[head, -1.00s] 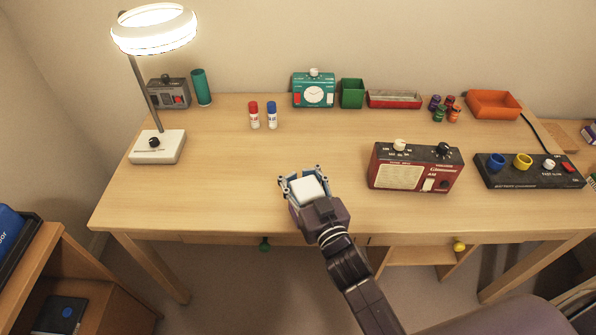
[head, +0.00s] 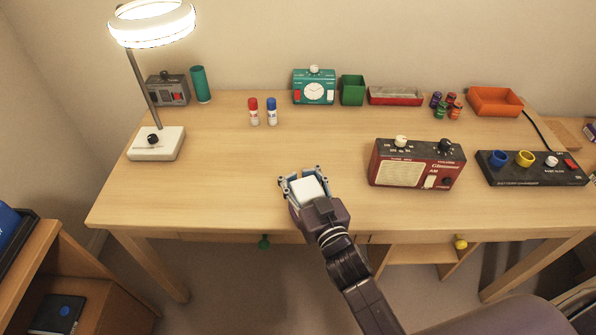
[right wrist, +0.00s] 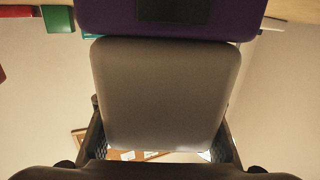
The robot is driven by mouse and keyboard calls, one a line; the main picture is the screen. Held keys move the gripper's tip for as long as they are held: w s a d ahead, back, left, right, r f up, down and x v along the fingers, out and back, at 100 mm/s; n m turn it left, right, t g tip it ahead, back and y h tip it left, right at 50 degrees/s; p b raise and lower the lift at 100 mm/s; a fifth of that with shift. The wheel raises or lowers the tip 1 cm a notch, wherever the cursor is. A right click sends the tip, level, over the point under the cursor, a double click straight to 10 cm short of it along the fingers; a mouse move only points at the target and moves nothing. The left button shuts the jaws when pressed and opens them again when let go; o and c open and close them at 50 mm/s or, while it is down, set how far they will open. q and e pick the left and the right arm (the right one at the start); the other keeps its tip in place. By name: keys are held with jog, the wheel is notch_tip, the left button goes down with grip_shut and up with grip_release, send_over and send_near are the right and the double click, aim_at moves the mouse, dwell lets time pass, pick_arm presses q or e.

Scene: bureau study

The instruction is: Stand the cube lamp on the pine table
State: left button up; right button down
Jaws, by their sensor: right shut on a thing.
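My right gripper (head: 304,184) is shut on a small white cube with rounded edges, the cube lamp (head: 309,190). It is held over the front middle of a light wooden table (head: 230,180). I cannot tell how high the cube is above the tabletop. In the right wrist view a large shaded, rounded block (right wrist: 160,95) fills the space between the fingers and hides most of what lies beyond. My left gripper is not in view.
A lit ring lamp (head: 156,143) stands at the table's left. A red radio (head: 415,165) and a black control box (head: 530,168) stand to the right. The front left tabletop is clear.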

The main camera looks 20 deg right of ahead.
aim_at(306, 202)
jog(key=shift+f, duration=0.1)
jog(key=c, duration=0.9)
grip_release()
jog(key=shift+f, duration=0.1)
jog(key=shift+s, duration=0.6)
jog(key=s, duration=0.3)
jog(key=s+d, duration=0.1)
jog(key=s, duration=0.6)
jog(key=shift+s+d, duration=0.2)
jog(key=shift+s, duration=0.2)
